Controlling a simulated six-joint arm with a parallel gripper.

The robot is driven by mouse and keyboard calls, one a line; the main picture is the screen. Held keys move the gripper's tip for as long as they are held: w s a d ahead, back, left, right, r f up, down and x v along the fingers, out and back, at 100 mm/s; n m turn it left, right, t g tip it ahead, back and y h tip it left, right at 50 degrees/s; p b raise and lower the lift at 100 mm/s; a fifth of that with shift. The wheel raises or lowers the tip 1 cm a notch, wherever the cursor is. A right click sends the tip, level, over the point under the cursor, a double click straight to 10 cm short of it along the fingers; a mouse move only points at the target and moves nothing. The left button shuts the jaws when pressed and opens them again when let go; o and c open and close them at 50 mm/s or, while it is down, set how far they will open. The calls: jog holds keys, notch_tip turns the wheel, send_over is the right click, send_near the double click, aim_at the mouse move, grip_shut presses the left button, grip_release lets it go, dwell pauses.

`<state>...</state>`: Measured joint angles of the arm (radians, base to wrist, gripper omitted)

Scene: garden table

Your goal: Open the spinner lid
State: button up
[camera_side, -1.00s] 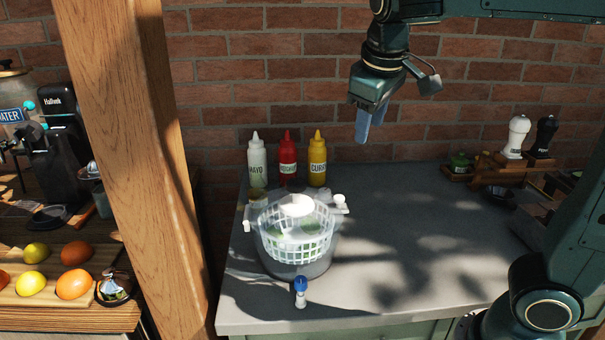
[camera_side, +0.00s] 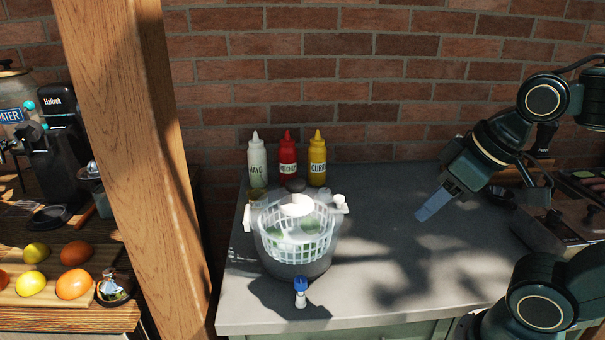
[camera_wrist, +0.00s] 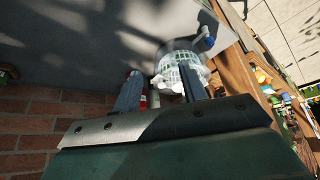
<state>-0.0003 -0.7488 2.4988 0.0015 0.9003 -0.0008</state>
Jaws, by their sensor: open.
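The salad spinner (camera_side: 295,240) stands on the grey counter, left of the middle in the side view. It has a white slatted basket with green leaves, a clear upper part and a dark base.
Mayo (camera_side: 258,160), ketchup (camera_side: 288,160) and curry (camera_side: 318,160) bottles stand behind the spinner. A small blue-topped item (camera_side: 301,292) stands in front of it. A wooden post (camera_side: 135,150) rises at left. The counter (camera_side: 390,255) right of the spinner is clear.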

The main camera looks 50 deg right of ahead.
jog(key=c, duration=0.8)
jog(key=shift+w+m, duration=0.2)
jog(key=shift+m, duration=0.1)
grip_shut()
jog(key=w+d+m+t+y, duration=0.1)
jog(key=w+m, duration=0.6)
jog(key=m, duration=0.7)
jog(key=w+d+m+y, duration=0.3)
jog(key=w+m+y, duration=0.3)
jog(key=m, duration=0.8)
jog(key=w, duration=0.2)
jog(key=shift+w+d+r+t, duration=0.3)
jog(key=shift+d+r+t, duration=0.05)
jog(key=shift+t, duration=0.05)
